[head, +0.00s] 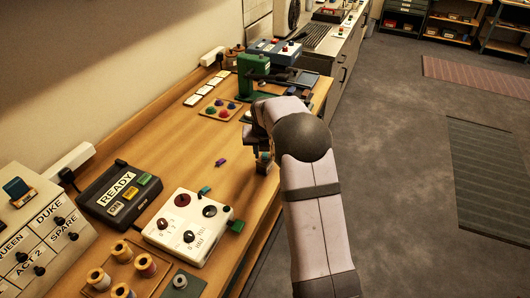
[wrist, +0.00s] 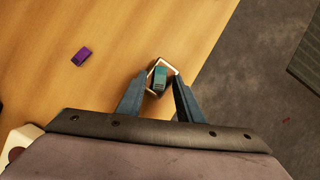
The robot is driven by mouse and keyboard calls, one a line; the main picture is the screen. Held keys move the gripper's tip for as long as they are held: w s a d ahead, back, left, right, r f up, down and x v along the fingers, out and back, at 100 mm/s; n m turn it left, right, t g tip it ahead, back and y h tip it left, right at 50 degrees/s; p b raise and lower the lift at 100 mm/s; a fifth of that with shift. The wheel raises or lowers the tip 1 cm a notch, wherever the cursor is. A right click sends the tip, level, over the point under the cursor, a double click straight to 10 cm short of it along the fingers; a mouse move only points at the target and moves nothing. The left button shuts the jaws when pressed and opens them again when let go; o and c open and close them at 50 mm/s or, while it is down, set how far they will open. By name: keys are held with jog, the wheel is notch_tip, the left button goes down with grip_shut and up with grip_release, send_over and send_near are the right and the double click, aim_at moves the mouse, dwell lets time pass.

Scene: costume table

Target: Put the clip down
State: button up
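My gripper (wrist: 161,75) reaches over the wooden table near its front edge in the wrist view. Its two fingers close in on a small teal clip (wrist: 160,78), which sits between the fingertips. In the head view my gripper (head: 263,158) is partly hidden by my own arm, and a bit of teal shows at its fingers. How far the clip is above the table is hard to tell. A purple clip (wrist: 82,56) lies on the table to the left; it also shows in the head view (head: 221,162).
The white control box (head: 188,226), a READY box (head: 119,194) and thread spools (head: 122,251) stand at the near left. A tray of coloured buttons (head: 221,108) and a green press (head: 252,75) stand farther back. Bare wood surrounds the purple clip.

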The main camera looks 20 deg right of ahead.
jog(key=shift+r, duration=0.45)
jog(key=b+v, duration=0.2)
jog(key=v, duration=0.9)
jog(key=shift+s+r, duration=0.2)
jog(key=shift+s, duration=0.05)
jog(key=shift+s+a, duration=0.1)
jog(key=s+a+f+m+g, duration=0.1)
jog(key=s+a+f+m, duration=0.2)
jog(key=s+m, duration=0.7)
jog(key=s+a+f+m+g+y, duration=0.1)
jog(key=s+a+f+m, duration=0.3)
jog(key=s+m, duration=0.7)
jog(key=s+a+f+m+g, duration=0.2)
jog(key=s+f+m, duration=0.4)
jog(key=s+m, duration=0.4)
jog(key=shift+s+a+f+m+y, duration=0.3)
jog(key=shift+s+a+f+y, duration=0.1)
jog(key=shift+a, duration=0.25)
jog(key=shift+w, duration=0.1)
